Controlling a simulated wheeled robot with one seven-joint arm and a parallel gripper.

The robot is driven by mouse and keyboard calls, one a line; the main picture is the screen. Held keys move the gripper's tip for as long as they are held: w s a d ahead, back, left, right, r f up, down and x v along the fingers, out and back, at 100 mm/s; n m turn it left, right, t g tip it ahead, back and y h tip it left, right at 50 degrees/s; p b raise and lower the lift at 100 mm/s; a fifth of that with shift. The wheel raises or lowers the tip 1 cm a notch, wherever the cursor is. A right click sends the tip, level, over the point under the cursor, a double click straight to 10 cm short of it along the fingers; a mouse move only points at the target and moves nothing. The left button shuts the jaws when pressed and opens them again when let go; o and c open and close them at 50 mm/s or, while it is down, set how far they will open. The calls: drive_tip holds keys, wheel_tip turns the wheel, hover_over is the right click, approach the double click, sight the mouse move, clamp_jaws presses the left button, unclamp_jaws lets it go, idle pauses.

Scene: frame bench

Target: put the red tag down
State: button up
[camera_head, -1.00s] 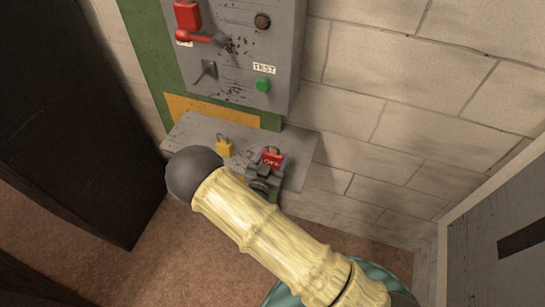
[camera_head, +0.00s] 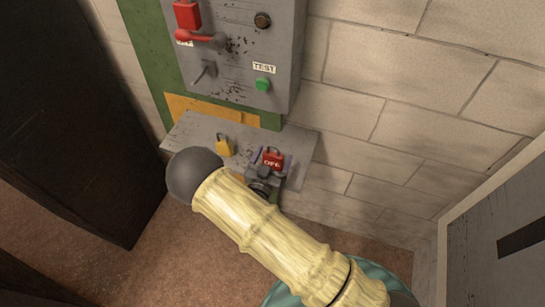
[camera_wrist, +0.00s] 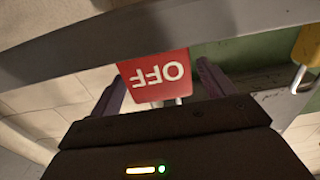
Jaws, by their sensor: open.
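The red tag (camera_head: 273,157), marked OFF and shaped like a padlock, is on the grey shelf (camera_head: 190,135) below the control box. In the wrist view the tag (camera_wrist: 156,76) shows upside down, its lower edge meeting a grey band that looks like the shelf's lip. My gripper (camera_head: 268,168) is open around the tag, with one finger on each side. In the wrist view a gap shows between the tag and each finger. The tag's lower edge is partly hidden by the lip.
A yellow padlock (camera_head: 225,147) is on the shelf left of the tag; it also shows in the wrist view (camera_wrist: 308,46). The grey control box (camera_head: 240,65) with a red lever and green button is above. A dark cabinet (camera_head: 75,110) stands at left.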

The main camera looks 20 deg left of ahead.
drive_tip(key=s+b, duration=0.2)
drive_tip(key=s, duration=1)
drive_tip(key=shift+a, duration=0.45)
drive_tip(key=shift+w, duration=0.1)
